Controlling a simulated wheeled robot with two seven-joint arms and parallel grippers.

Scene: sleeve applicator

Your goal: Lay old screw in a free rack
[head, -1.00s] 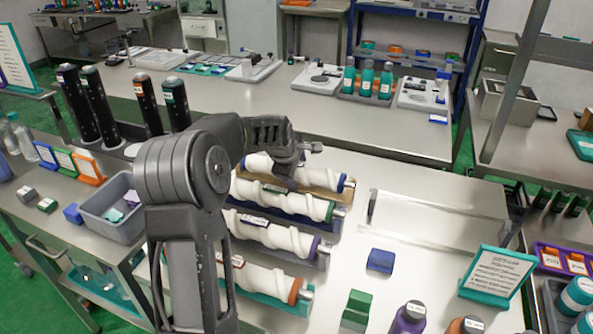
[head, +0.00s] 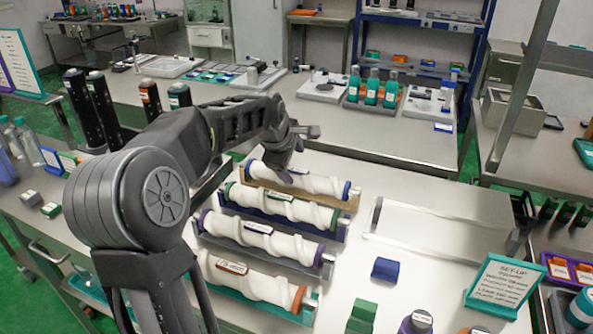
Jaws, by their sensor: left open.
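Several white spiral screws lie side by side in coloured racks on the bench. The farthest screw (head: 319,184), with blue ends, lies in a tan rack (head: 330,202). My left gripper (head: 297,150) is open above and behind this screw's middle; one finger overlaps it in the picture, and I cannot tell whether they touch. A green-ended screw (head: 285,206) lies in a navy rack (head: 322,230). A purple-ended screw (head: 262,237) lies in a grey rack (head: 313,268). The nearest screw (head: 255,275), with orange ends, lies in a teal rack (head: 308,315). My right gripper is not in view.
A clear low cover or tray (head: 435,235) stands right of the racks. A blue block (head: 385,269), a green block (head: 362,315) and a teal-framed sign (head: 505,287) stand nearer. Dark upright cylinders (head: 104,108) stand at the left. Some bench is clear between these things.

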